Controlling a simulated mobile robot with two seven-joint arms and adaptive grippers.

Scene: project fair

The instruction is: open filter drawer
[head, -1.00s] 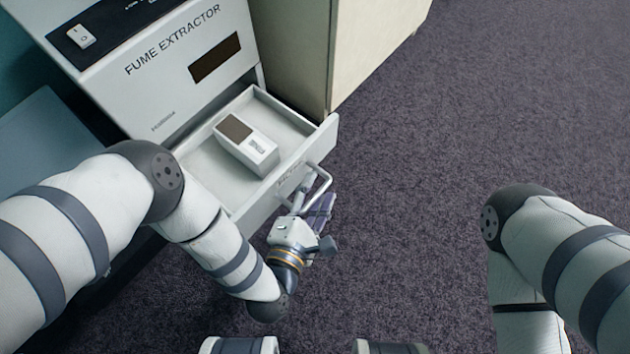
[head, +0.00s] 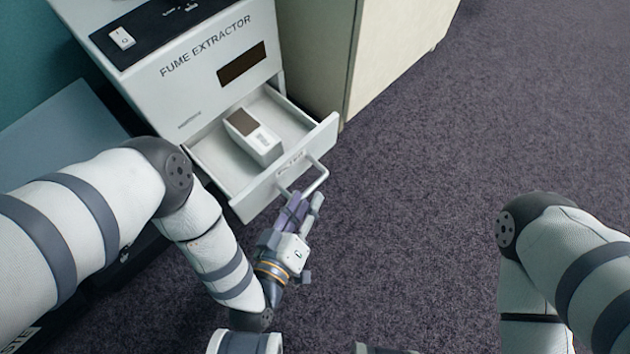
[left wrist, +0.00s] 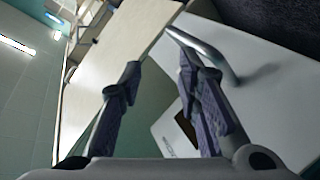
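The filter drawer (head: 238,190) of the fume extractor (head: 200,50) stands pulled out. A small white box with a brown top (head: 255,138) lies inside it. The drawer's bar handle (head: 316,180) is on its front; it also shows in the left wrist view (left wrist: 212,52). My left gripper (head: 306,201) is just below and in front of the handle. In the left wrist view its two fingers (left wrist: 158,66) are apart, with no object held between them. The handle appears beside the right-hand finger there, not between the fingers; contact cannot be told.
A cream cabinet (head: 385,50) stands right of the extractor, close to the drawer's far side. Dark carpet (head: 430,190) to the right is clear. A blue-grey surface (head: 60,135) lies left of the extractor, behind my left arm.

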